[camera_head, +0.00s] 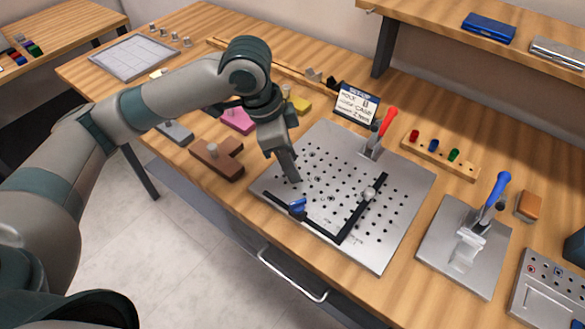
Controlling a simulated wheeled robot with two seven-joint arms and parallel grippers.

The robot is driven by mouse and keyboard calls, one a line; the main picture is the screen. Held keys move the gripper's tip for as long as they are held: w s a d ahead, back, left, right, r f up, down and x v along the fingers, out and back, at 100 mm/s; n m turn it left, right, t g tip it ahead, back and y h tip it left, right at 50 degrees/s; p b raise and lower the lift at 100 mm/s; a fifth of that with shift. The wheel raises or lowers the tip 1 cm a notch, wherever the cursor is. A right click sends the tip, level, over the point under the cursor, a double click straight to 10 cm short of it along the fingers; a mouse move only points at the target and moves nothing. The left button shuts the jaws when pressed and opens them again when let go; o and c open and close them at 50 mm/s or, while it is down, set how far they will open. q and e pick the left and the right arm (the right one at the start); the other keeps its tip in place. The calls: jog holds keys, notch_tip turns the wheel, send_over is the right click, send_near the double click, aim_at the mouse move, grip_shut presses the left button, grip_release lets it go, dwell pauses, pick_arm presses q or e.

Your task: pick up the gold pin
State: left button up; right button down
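I cannot make out a gold pin; it may be hidden or too small to tell. My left gripper (292,176) points down at the left part of the grey perforated plate (335,145). Its fingers look like one narrow shape from this side, so I cannot tell whether they are open or shut, or whether they hold anything. The fingertips are at or just above the plate. Small silver studs show on the plate near the fingers. My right gripper is not in view.
Black rails (343,237) and a blue piece (297,206) sit on the plate, with a red-handled clamp (385,125) behind. A brown block (217,160) stands left. A blue-handled press (492,195) and wooden peg strip (440,157) stand right. A shelf (470,40) overhangs the back.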

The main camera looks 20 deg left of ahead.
pick_arm(q)
grip_shut()
jog(key=shift+r, duration=0.15)
jog(key=shift+r, duration=0.2)
notch_tip(320, 180, up, 3)
jog(key=shift+r, duration=0.1)
jog(key=s+d+r, duration=0.4)
jog(key=d+r, duration=0.3)
jog(key=d, duration=0.4)
jog(key=shift+b, duration=0.35)
